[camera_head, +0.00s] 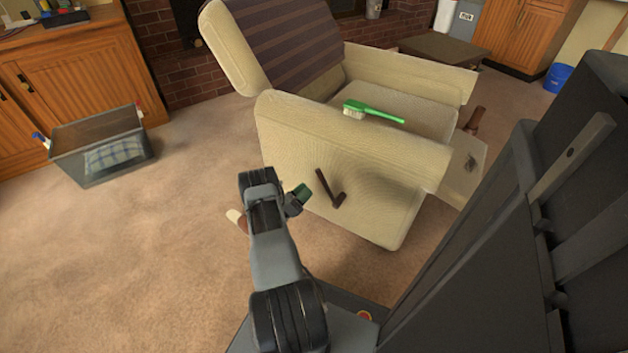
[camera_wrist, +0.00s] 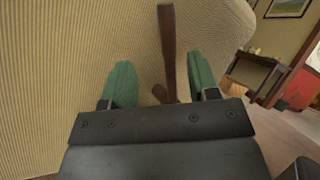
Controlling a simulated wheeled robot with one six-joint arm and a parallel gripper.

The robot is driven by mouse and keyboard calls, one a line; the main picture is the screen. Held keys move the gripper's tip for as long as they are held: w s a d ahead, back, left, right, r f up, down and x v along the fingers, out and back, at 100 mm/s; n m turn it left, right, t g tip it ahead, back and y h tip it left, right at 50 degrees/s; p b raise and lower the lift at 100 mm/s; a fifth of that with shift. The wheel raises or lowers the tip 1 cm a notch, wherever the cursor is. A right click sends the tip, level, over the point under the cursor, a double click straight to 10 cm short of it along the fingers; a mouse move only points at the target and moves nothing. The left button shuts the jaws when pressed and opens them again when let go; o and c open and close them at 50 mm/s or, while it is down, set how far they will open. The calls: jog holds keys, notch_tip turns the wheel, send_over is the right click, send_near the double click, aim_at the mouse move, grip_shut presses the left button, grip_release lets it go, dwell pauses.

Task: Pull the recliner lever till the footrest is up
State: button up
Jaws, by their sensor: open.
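The cream recliner (camera_head: 300,140) stands in the middle of the head view, its near side facing my arm. The dark brown lever (camera_head: 328,190) is on that side panel. In the wrist view the lever (camera_wrist: 167,50) rises between my two green fingers, ahead of their tips in the picture. My gripper (camera_wrist: 163,82) is open, with one finger on each side of the lever and no visible grip on it. In the head view my gripper (camera_head: 300,192) is just left of the lever, mostly hidden by my wrist. The footrest panel (camera_head: 462,168) is at the recliner's right end, hanging low.
A grey bin (camera_head: 102,150) with a checked cloth stands on the carpet at left. A low brown table (camera_head: 440,48) is behind the recliner. Carpet at left front is clear.

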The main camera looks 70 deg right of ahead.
jog(key=p+v, duration=0.3)
jog(key=v, duration=0.3)
dwell(0.7)
jog(key=w+a+r+m+y+p, duration=0.3)
jog(key=r+p, duration=0.2)
jog(key=r, duration=0.6)
jog(key=w+a+r+m+y+p, duration=0.2)
jog(key=r+m+y+p, duration=0.15)
jog(key=r, duration=0.85)
jog(key=w+a+r+m+y+p, duration=0.35)
jog(key=r+p, duration=0.25)
jog(key=r, duration=0.5)
jog(key=s+a+r+m+t+y+p, duration=0.2)
jog(key=a+r+t+p, duration=0.3)
jog(key=a+r, duration=0.6)
jog(key=s+a+r+m+t+y+p, duration=0.2)
jog(key=a+r+t+y+p, duration=0.3)
jog(key=a+r, duration=0.6)
jog(key=s+a+r+m+t+y+p, duration=0.2)
jog(key=a+r+m+t+y+p, duration=0.1)
jog(key=a+r+p, duration=0.6)
notch_tip(320, 180, up, 3)
jog(key=shift+s+a+f+m+t+y, duration=0.15)
jog(key=shift+s+a+m+t+y, duration=0.15)
jog(key=shift+a+m+t, duration=0.75)
